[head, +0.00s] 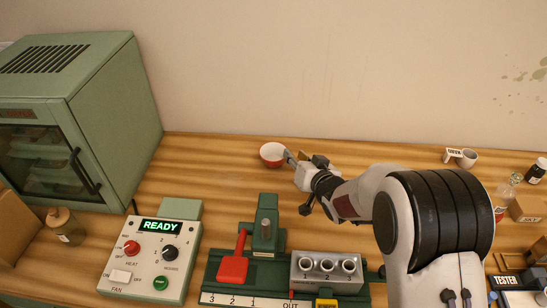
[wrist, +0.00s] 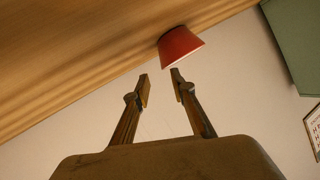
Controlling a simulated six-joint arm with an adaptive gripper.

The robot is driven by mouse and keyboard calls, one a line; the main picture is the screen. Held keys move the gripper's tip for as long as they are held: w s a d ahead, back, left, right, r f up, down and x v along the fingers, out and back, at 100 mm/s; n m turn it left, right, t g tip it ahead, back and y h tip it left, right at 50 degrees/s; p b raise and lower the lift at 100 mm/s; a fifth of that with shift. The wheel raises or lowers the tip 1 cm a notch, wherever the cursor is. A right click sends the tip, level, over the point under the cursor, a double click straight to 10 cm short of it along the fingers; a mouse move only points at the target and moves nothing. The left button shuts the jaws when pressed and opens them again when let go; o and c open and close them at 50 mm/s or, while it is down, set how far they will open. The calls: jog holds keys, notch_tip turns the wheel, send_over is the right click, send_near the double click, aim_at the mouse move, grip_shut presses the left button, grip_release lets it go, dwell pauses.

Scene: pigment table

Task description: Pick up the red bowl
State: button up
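The red bowl (head: 272,158) stands upright on the wooden table near the back wall in the head view. Its outside is red and its inside is white. In the wrist view the red bowl (wrist: 181,46) lies just beyond the fingertips, a little above the gap between them. My gripper (head: 287,156) is at the right side of the bowl in the head view. In the wrist view my gripper (wrist: 161,86) has its two fingers apart with nothing between them. Whether a fingertip touches the bowl cannot be told.
A green oven (head: 70,120) stands at the left. A control box (head: 150,262) reading READY and a green fixture with a red lever (head: 234,265) are in front. The table left of the bowl is clear.

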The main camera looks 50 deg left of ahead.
aim_at(273, 157)
jog(key=shift+a, duration=0.1)
dwell(0.3)
jog(key=shift+s+x, duration=0.25)
jog(key=shift+x, duration=2.4)
jog(key=shift+r, duration=0.15)
grip_shut()
